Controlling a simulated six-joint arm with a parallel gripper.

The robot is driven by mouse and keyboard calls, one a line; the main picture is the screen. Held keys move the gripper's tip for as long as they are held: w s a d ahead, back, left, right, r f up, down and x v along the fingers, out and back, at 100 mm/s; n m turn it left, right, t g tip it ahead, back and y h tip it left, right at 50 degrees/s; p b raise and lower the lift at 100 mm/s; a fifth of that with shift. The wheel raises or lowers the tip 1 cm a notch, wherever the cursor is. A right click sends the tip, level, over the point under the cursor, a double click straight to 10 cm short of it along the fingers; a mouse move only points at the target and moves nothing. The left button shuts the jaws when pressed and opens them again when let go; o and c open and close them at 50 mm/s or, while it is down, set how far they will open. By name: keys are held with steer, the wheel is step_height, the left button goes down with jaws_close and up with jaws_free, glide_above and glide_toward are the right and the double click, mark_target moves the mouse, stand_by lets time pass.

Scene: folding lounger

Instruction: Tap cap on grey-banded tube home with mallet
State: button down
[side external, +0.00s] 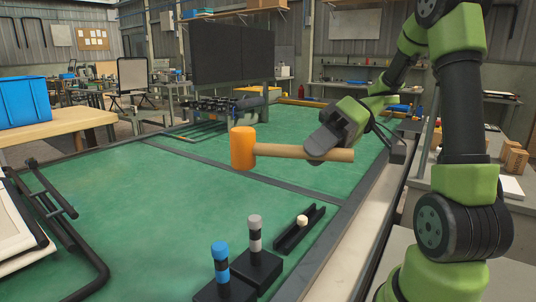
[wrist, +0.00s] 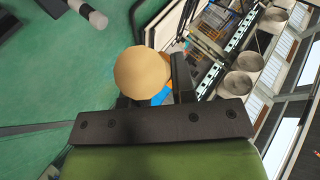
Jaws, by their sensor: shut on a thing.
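My gripper (side external: 318,150) is shut on the wooden handle of a mallet (side external: 243,148) and holds it about level above the green table. The orange head points left. In the wrist view the handle's round end (wrist: 142,73) sits between my fingers and hides much of them. The grey-banded tube (side external: 255,236) stands upright in a black block at the front, below the mallet and apart from it. Its top is grey, with dark and pale bands under it. How far its cap is seated cannot be told.
A blue-banded tube (side external: 221,268) stands in its own black block left of the grey one. A black channel (side external: 290,238) with a small pale piece (side external: 302,220) lies to the right. A lounger frame (side external: 52,220) is at the left. The middle table is clear.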

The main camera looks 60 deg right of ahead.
steer(key=shift+s+d, duration=0.45)
steer(key=shift+s, duration=0.25)
steer(key=shift+f, duration=0.1)
steer(key=shift+f, duration=2.45)
step_height(320, 180, down, 7)
step_height(320, 180, up, 7)
steer(key=shift+r, duration=0.1)
